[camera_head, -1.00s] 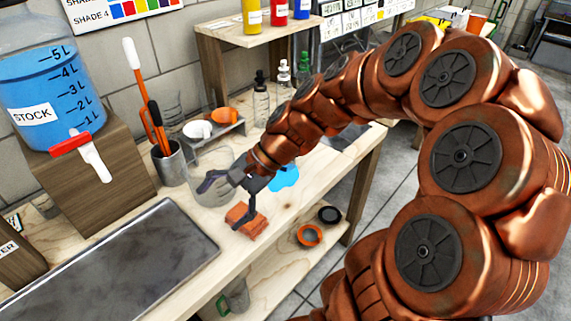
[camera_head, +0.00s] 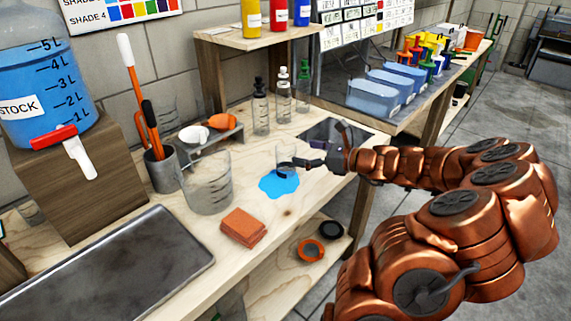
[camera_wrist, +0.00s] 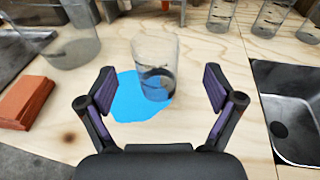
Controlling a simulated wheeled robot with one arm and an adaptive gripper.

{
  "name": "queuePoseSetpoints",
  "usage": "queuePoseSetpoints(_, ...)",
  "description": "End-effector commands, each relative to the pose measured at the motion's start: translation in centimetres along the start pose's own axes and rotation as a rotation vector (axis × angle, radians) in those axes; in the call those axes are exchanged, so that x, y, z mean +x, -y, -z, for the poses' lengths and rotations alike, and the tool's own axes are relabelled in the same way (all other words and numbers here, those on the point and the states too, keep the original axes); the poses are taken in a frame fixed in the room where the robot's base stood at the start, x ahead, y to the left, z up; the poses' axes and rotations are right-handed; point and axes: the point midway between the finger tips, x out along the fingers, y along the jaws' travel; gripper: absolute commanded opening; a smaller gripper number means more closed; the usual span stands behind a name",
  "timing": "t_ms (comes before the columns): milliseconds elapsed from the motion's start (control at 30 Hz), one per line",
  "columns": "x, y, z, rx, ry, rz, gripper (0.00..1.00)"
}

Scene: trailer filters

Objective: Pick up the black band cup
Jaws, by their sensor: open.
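A clear cup with a dark band around its lower part (camera_wrist: 154,68) stands upright on the wooden bench, at the edge of a blue spill (camera_wrist: 126,104). In the head view the cup (camera_head: 284,152) is partly hidden by a finger, and its band cannot be told apart there. My gripper (camera_head: 312,147) is open and empty, low over the bench to the right of the cup. In the wrist view the cup shows centred between the spread fingers, a little beyond their tips. I cannot tell whether either finger touches it.
A large beaker (camera_head: 207,186) and an orange sponge stack (camera_head: 244,227) are left of the spill. Several bottles, one of them (camera_head: 261,108), stand behind. A dark sunken tray (camera_wrist: 292,105) lies to the right. Bare bench lies at the front.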

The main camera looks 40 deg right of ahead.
Motion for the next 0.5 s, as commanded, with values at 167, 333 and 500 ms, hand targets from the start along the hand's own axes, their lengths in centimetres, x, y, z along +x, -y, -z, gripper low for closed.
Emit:
queuePoseSetpoints(167,1.3,-0.1,0.0,-0.002,-0.001,0.0,0.91)
queuePoseSetpoints(333,2.8,-0.4,-0.2,-0.002,-0.001,-0.002,0.91)
queuePoseSetpoints(500,4.9,-0.7,-0.3,-0.004,-0.001,-0.004,0.91)
